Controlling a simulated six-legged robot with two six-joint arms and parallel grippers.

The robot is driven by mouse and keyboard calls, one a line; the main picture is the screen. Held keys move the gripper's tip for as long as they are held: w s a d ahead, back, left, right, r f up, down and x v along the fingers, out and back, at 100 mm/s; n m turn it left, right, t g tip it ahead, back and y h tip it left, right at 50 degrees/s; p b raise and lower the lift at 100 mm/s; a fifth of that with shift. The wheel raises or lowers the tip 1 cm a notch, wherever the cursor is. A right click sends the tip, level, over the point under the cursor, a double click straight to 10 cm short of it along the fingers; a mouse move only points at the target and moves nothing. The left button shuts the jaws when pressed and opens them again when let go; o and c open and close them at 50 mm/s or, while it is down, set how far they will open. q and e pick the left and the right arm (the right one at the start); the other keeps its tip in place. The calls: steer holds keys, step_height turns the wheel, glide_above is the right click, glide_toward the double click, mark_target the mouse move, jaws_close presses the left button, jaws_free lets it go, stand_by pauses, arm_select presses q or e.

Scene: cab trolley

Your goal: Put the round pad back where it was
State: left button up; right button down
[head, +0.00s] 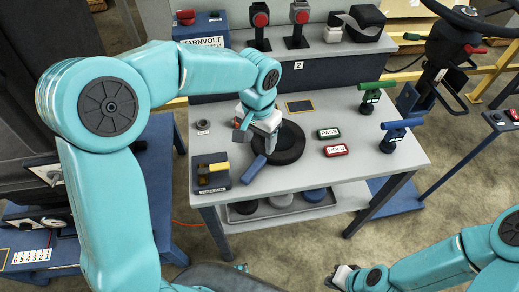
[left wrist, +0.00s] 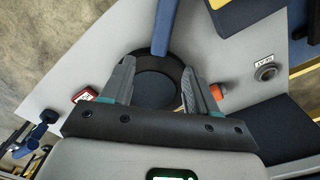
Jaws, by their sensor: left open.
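A round black disc (head: 290,146) lies on the grey trolley top, with a blue bar-like handle (head: 253,170) at its near left. In the left wrist view the disc (left wrist: 155,88) shows as a dark ring around a darker round middle. The blue handle (left wrist: 164,28) runs off from it. My left gripper (head: 266,143) is over the disc's left part, open and empty; its fingers (left wrist: 158,72) frame the disc in the left wrist view. Touch cannot be told. Round pads, grey (head: 281,200) and blue (head: 314,195), sit in a lower tray. My right gripper (head: 343,276) is low at the right; its jaws are unclear.
A green PASS block (head: 328,133) and a red HOLD block (head: 336,150) lie right of the disc. Green-handled (head: 371,92) and blue-handled (head: 396,134) stamps stand further right. A dark box with a yellow part (head: 211,172) is at the left front. An orange knob (left wrist: 218,91) is near one finger.

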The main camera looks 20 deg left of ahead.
arm_select(q)
step_height(320, 180, up, 3)
steer(key=shift+f, duration=0.1)
stand_by(0.6)
